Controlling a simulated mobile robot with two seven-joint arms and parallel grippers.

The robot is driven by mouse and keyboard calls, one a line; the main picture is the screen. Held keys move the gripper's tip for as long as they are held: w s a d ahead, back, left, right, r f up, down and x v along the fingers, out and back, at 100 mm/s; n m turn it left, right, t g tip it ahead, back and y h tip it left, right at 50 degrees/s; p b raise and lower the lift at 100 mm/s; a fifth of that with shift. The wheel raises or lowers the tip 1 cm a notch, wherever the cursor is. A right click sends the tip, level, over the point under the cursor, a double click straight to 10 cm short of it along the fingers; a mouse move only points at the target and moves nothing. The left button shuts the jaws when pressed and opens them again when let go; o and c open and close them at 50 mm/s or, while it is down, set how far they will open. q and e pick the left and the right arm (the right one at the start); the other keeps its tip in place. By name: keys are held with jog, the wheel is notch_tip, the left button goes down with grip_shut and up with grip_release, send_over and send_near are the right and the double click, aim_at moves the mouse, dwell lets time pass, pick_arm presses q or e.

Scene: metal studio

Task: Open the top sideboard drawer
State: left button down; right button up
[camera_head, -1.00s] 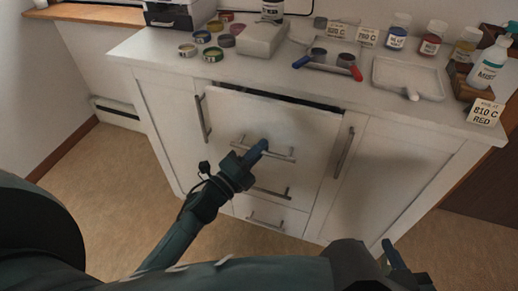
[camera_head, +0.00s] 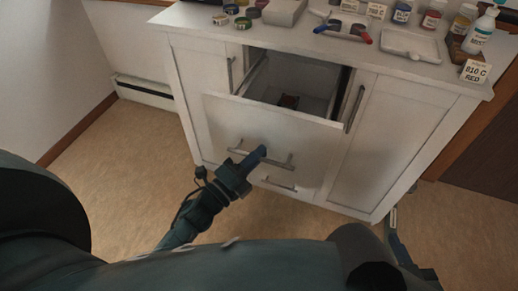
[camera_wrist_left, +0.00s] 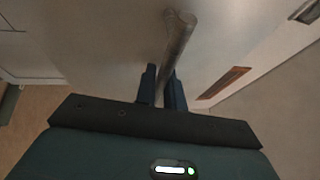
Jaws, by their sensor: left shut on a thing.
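The top sideboard drawer (camera_head: 225,112) is pulled well out of the white sideboard (camera_head: 410,125), so its inside shows from above. Its metal bar handle (camera_head: 282,162) is on the drawer front. My left gripper (camera_head: 257,155) is shut on this handle near its left part. In the left wrist view the handle bar (camera_wrist_left: 180,35) runs between the two fingers (camera_wrist_left: 163,85).
A lower drawer handle (camera_head: 279,184) shows under the open drawer. Side doors have upright handles (camera_head: 355,108). The worktop holds paint tins (camera_head: 242,23), bottles (camera_head: 432,15), a white tray (camera_head: 409,44) and a label card (camera_head: 475,71). Floor (camera_head: 120,150) at left is clear.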

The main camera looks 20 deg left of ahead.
pick_arm(q)
jog(key=shift+s, duration=0.45)
jog(key=c, duration=1.8)
grip_release()
jog(key=shift+o, duration=0.2)
jog(key=v, duration=1.3)
jog(key=shift+s, duration=0.1)
